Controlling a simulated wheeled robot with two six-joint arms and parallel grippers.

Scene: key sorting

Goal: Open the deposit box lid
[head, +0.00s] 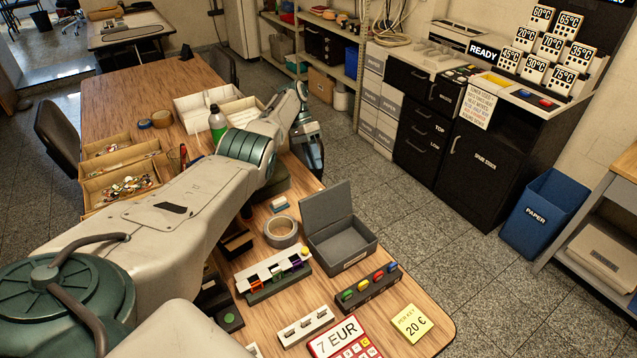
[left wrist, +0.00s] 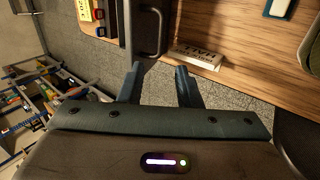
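The grey deposit box (head: 355,254) stands on the wooden table near its right edge, with a small label on its front. Its lid (head: 327,207) is raised at the back, so the empty-looking inside shows. My left gripper (head: 314,160) is behind the box, near the table's right edge, and apart from the lid in the head view. In the left wrist view the two fingers of my left gripper (left wrist: 161,78) are spread with nothing between them. My right gripper does not show.
A tape roll (head: 281,231) sits left of the box. A key rack (head: 273,272) and a dark holder with coloured pieces (head: 370,288) stand in front of it. A green bottle (head: 217,122) and open cartons stand farther back.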

